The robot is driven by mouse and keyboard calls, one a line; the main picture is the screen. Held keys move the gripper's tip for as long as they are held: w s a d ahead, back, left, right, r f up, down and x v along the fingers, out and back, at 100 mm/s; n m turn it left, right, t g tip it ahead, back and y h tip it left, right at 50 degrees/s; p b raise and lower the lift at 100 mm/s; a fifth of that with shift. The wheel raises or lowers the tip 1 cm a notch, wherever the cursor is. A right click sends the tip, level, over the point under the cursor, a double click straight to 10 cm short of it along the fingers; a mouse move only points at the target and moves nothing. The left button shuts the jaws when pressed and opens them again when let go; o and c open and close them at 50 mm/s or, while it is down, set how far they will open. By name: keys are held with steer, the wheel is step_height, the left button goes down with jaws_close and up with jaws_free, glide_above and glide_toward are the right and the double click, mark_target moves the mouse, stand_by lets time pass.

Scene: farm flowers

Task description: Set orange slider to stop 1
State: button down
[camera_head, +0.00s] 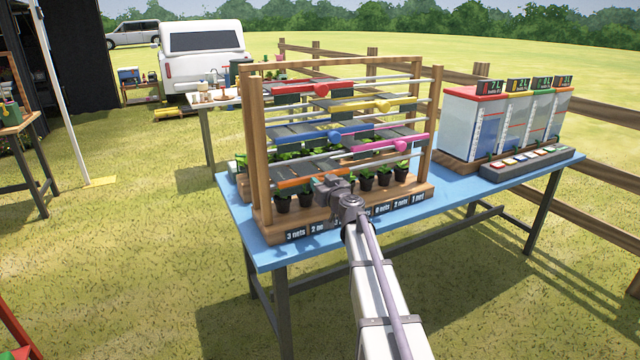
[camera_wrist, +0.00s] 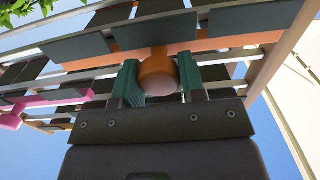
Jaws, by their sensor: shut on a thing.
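The orange slider (camera_head: 294,183) is on the lowest rail of the wooden rack, toward its left end in the head view. In the wrist view its round orange knob (camera_wrist: 158,74) sits between the two green fingers of my gripper (camera_wrist: 160,84). The fingers are shut on the knob from both sides. In the head view my gripper (camera_head: 335,186) is at the front of the rack, and my wrist hides part of the slider and some plants. Labels such as "3 nets" (camera_head: 296,234) run along the base. I cannot see a marking for stop 1.
Red (camera_head: 320,86), yellow (camera_head: 381,105), blue (camera_head: 334,134) and pink (camera_head: 401,146) sliders sit on rails above. Several potted plants (camera_head: 367,181) stand close behind the orange rail. A bin unit (camera_head: 500,125) with a button panel (camera_head: 533,162) stands right on the blue table (camera_head: 463,187).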

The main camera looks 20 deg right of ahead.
steer(key=shift+a, duration=0.15)
steer(key=c, duration=0.7)
jaws_free()
steer(key=shift+a, duration=0.15)
steer(key=s, duration=0.7)
steer(key=s+d, duration=0.1)
steer(key=s, duration=0.2)
steer(key=shift+s, duration=0.4)
steer(key=shift+a, duration=0.1)
